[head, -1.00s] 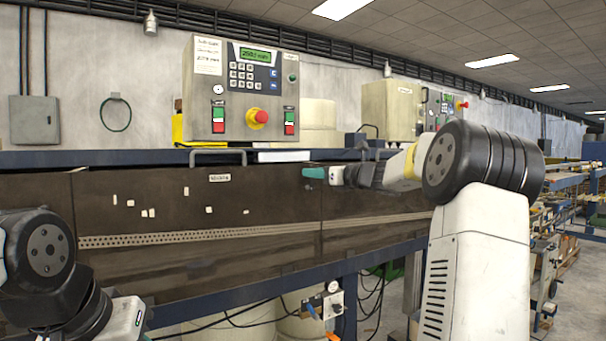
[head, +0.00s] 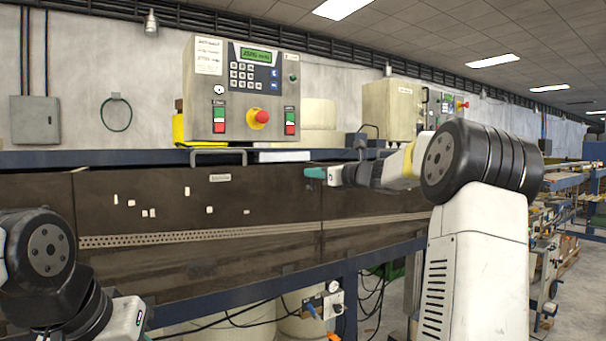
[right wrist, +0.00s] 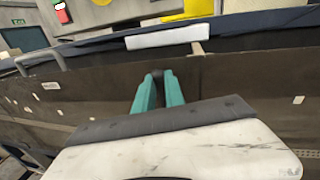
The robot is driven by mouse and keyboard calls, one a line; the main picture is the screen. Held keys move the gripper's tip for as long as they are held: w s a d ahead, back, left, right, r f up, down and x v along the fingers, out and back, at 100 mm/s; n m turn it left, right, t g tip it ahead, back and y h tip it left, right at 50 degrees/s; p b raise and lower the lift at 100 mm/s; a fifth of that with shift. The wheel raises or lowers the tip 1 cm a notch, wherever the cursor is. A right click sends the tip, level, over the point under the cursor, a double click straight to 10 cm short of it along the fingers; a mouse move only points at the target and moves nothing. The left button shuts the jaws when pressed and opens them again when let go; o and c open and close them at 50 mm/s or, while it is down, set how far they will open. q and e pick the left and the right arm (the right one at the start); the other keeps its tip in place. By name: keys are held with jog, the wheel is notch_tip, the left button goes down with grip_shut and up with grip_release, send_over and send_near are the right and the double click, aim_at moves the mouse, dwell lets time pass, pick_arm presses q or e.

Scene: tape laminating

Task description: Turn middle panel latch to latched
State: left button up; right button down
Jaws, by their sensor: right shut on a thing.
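The middle panel (head: 270,205) is a dark brown upright panel with a small label near its top edge; it also shows in the right wrist view (right wrist: 95,105). The latch (right wrist: 158,74) is a small dark knob at the panel's top edge, mostly hidden between my fingertips. My right gripper (head: 308,172) has teal fingers and reaches in from the right, at the top right of the panel. In the right wrist view the fingers (right wrist: 160,80) are shut on the latch. The latch's turn angle cannot be told. My left arm is at lower left with its gripper out of frame.
A grey handle (head: 218,150) stands on the panel's top edge. A blue ledge (head: 120,157) runs behind, with a control box (head: 240,90) with a red button on it.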

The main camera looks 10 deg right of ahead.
jog(key=n, duration=0.1)
jog(key=a+n, duration=0.1)
jog(key=n, duration=0.1)
jog(key=shift+s+a, duration=0.2)
jog(key=shift+s, duration=0.05)
jog(key=shift+s+a+f+n+g+h, duration=0.15)
jog(key=shift+a+n+h, duration=0.1)
jog(key=shift+n, duration=0.35)
jog(key=shift+s+a+f+n+g+h, duration=0.15)
jog(key=shift+a+n+h, duration=0.1)
jog(key=shift+n, duration=0.35)
jog(key=n, duration=0.1)
jog(key=a+f+n, duration=0.1)
jog(key=n, duration=0.1)
jog(key=shift+s+a+h, duration=0.1)
jog(key=shift+h, duration=0.3)
jog(key=f+n, duration=0.1)
jog(key=n, duration=0.1)
jog(key=a+n+h, duration=0.1)
jog(key=shift+s+f+n, duration=0.2)
jog(key=shift+f+n, duration=0.2)
jog(key=shift+f+n+h, duration=0.5)
jog(key=shift+f+n, duration=0.25)
jog(key=shift+n, duration=0.65)
jog(key=c, duration=1.4)
grip_release()
